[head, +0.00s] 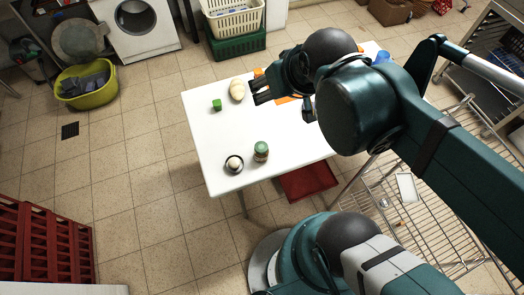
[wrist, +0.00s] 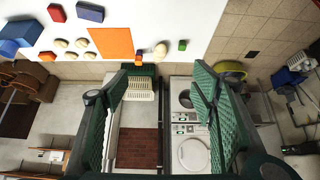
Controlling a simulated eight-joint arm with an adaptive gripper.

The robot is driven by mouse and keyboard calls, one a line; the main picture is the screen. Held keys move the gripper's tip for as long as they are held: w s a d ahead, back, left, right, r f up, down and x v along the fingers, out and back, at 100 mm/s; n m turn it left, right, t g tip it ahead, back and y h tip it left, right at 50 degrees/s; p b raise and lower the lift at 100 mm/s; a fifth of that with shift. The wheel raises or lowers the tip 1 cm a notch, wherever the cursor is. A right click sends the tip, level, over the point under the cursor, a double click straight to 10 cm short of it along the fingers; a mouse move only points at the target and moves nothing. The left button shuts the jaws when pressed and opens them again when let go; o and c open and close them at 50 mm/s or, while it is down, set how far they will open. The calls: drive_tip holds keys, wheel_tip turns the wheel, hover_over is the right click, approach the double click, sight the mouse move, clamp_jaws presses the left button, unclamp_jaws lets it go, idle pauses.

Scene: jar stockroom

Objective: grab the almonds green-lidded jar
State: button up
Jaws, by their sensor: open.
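The green-lidded jar (head: 261,151) stands upright near the front edge of the white table (head: 215,140) in the head view. Its label is too small to read. I cannot make the jar out in the wrist view. My gripper (head: 262,91) is over the far part of the table, well beyond the jar and apart from it. In the wrist view, the two green fingers of my gripper (wrist: 160,88) are spread wide with nothing between them.
A dark bowl (head: 234,170) with a pale round thing stands left of the jar. A green cube (head: 217,104), a pale oblong item (head: 237,90) and an orange mat (wrist: 112,44) lie farther back. A red crate (head: 307,181) is below the table.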

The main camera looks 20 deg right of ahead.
drive_tip(key=shift+f, duration=0.15)
drive_tip(key=m+g+b, duration=0.4)
drive_tip(key=m+b, duration=0.3)
drive_tip(key=m, duration=0.3)
hover_over(261, 147)
drive_tip(key=d, duration=0.1)
wheel_tip(261, 147, down, 17)
drive_tip(key=f+m+g+b, duration=0.1)
drive_tip(key=f+m+b, duration=0.1)
drive_tip(key=f, duration=0.3)
drive_tip(key=f+m+g+b, duration=0.1)
drive_tip(key=f+m+b, duration=0.1)
drive_tip(key=f+m, duration=0.2)
drive_tip(key=a+f+m+g+b, duration=0.1)
drive_tip(key=f+m, duration=0.3)
drive_tip(key=f, duration=0.4)
drive_tip(key=shift+b, duration=0.45)
drive_tip(key=shift+f+m, duration=0.4)
drive_tip(key=shift+f, duration=0.05)
drive_tip(key=shift+f, duration=0.15)
drive_tip(key=shift+f+b, duration=0.5)
drive_tip(key=shift+f, duration=0.65)
drive_tip(key=shift+f, duration=0.1)
